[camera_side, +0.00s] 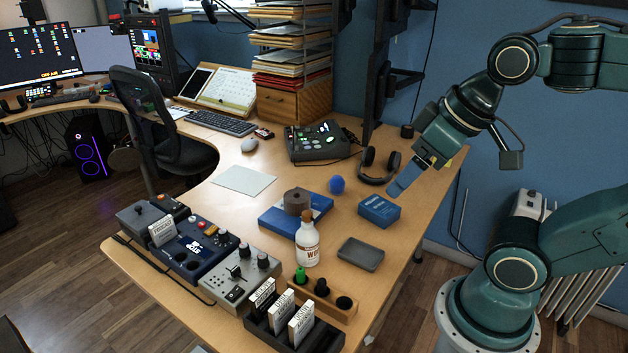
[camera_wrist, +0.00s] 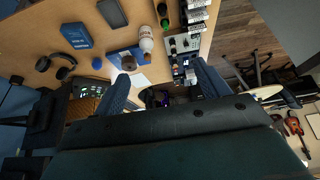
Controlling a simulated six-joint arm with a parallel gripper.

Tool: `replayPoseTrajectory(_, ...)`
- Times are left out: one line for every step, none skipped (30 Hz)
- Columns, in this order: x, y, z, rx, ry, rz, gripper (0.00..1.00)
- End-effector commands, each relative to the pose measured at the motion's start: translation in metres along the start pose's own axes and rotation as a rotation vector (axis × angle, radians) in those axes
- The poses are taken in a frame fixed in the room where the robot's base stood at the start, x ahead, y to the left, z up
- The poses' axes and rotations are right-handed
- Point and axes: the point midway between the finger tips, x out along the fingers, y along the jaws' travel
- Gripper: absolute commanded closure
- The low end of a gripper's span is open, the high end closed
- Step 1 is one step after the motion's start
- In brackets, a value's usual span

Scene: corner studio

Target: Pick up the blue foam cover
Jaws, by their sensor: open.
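The blue foam cover (camera_side: 337,185) is a small round blue ball on the desk, between the headphones and a blue book. It also shows in the wrist view (camera_wrist: 97,63), left of the space between my fingers. My gripper (camera_side: 398,187) is above the desk's right part, right of the foam cover and apart from it. In the wrist view, both fingers of my gripper (camera_wrist: 164,85) are spread wide with nothing held between them. The foam cover is uncovered in both views.
Black headphones (camera_side: 379,166) and a blue box (camera_side: 379,211) are near the foam cover. A blue book (camera_side: 277,220) bears a brown roll (camera_side: 297,201). A white bottle (camera_side: 307,244) and grey tray (camera_side: 361,254) stand nearer the front. Bare desk lies left of the foam cover.

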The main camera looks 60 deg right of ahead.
Motion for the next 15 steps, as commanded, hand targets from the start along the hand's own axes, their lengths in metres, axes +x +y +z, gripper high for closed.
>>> replayPoseTrajectory(0.0, 0.0, 0.0, 0.0, 0.0, 0.0, 0.26)
replayPoseTrajectory(0.0, 0.0, 0.0, 0.0, 0.0, 0.0, 0.26)
replayPoseTrajectory(0.0, 0.0, 0.0, 0.0, 0.0, 0.0, 0.26)
replayPoseTrajectory(0.0, 0.0, 0.0, 0.0, 0.0, 0.0, 0.26)
replayPoseTrajectory(0.0, 0.0, 0.0, 0.0, 0.0, 0.0, 0.26)
replayPoseTrajectory(0.0, 0.0, -0.001, 0.001, 0.0, 0.001, 0.26)
replayPoseTrajectory(0.0, 0.0, -0.002, 0.003, -0.001, 0.001, 0.26)
replayPoseTrajectory(0.0, 0.001, -0.003, 0.005, -0.001, 0.002, 0.26)
replayPoseTrajectory(0.0, 0.001, -0.005, 0.009, -0.002, 0.004, 0.26)
replayPoseTrajectory(0.0, 0.002, -0.007, 0.013, -0.003, 0.005, 0.26)
replayPoseTrajectory(0.0, 0.003, -0.009, 0.017, -0.005, 0.007, 0.26)
replayPoseTrajectory(0.001, 0.004, -0.013, 0.025, -0.008, 0.01, 0.26)
replayPoseTrajectory(0.001, 0.005, -0.016, 0.031, -0.01, 0.012, 0.26)
replayPoseTrajectory(0.002, 0.006, -0.02, 0.039, -0.012, 0.015, 0.26)
replayPoseTrajectory(0.002, 0.008, -0.026, 0.05, -0.015, 0.02, 0.26)
